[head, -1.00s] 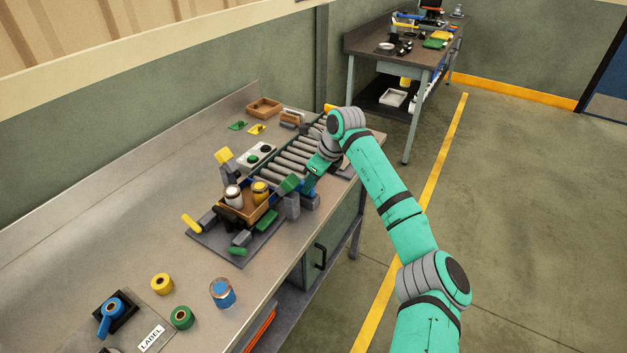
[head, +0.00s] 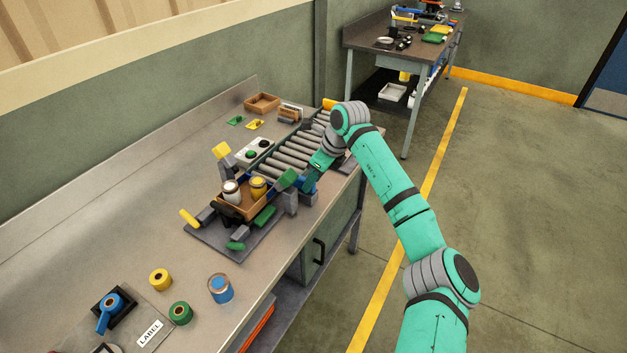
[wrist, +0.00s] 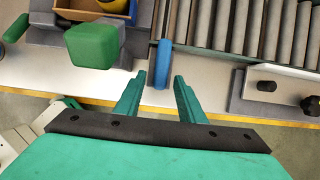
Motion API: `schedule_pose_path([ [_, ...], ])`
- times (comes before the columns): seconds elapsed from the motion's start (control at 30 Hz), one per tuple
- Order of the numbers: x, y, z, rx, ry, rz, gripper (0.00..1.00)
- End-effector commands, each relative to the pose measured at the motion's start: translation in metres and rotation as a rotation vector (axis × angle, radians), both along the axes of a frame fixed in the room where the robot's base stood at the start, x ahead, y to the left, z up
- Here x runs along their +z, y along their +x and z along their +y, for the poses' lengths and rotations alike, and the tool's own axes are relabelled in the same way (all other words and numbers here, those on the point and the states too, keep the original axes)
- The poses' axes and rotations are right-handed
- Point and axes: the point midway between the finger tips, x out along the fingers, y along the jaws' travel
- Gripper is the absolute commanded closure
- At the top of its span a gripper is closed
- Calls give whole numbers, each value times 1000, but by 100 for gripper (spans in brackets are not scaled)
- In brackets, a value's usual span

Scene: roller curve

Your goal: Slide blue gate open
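The blue gate (wrist: 162,64) shows in the wrist view as an upright blue bar between the tray's platform on the left and the grey rollers on the right. My gripper (wrist: 162,82) is open, with a green finger on each side of the bar's near end and gaps on both sides, so it does not hold it. In the head view my gripper (head: 309,186) is at the near edge of the roller conveyor (head: 290,153), partly hidden by my wrist. A bit of the blue gate shows beside it, mostly hidden.
A wooden tray (head: 230,206) holds a white jar (head: 231,189) and a yellow jar (head: 258,187). A green block (wrist: 93,45) stands close left of my fingers. A grey bracket with black knobs (wrist: 268,87) is to the right. Coloured tape rolls (head: 160,279) lie at the front.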

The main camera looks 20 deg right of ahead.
Motion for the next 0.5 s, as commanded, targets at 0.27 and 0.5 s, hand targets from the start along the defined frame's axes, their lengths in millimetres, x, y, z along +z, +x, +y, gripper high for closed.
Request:
schedule_pose_path([
  [0.27, 43, -13, -14, -3, -3, -3, 64],
  [0.5, 80, -24, -24, -2, -3, -2, 64],
])
